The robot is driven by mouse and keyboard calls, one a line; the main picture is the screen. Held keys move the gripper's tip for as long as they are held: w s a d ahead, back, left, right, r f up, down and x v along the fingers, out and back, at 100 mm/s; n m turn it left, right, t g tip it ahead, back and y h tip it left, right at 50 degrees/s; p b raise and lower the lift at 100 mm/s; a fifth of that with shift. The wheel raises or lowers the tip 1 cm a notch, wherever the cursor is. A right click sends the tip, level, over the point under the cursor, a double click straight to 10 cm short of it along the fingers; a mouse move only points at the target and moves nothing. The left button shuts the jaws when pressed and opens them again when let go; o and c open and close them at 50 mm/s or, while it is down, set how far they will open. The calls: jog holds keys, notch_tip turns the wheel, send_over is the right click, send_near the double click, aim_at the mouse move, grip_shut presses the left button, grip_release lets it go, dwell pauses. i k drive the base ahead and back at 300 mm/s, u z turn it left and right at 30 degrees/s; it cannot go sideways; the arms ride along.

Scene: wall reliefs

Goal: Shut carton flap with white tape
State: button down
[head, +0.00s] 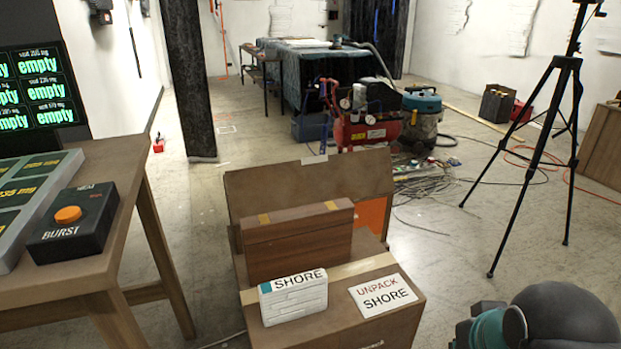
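A brown carton (400,328) stands in the lower middle of the head view. A wide brown flap (365,175) stands raised at its back, with a small piece of white tape (314,160) on its top edge. In front of this flap stands a smaller, darker brown panel (297,240) with two yellowish marks on its top edge. Orange (372,215) shows at the right, below the raised flap. Part of my arm shows at the lower right, apart from the carton in the picture. My gripper's fingers are not in view.
A white brick-patterned block marked SHORE (294,301) and an "UNPACK SHORE" card (383,295) are on the carton's front. A wooden table (100,195) with a BURST button box (75,222) stands left. A tripod (545,140) stands right. A red compressor (365,128) and cables lie behind.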

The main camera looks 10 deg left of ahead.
aim_at(358, 175)
jog(key=z, duration=0.05)
jog(key=k, duration=0.55)
jog(key=u, duration=1.25)
jog(key=i, duration=1.15)
jog(key=z, duration=0.15)
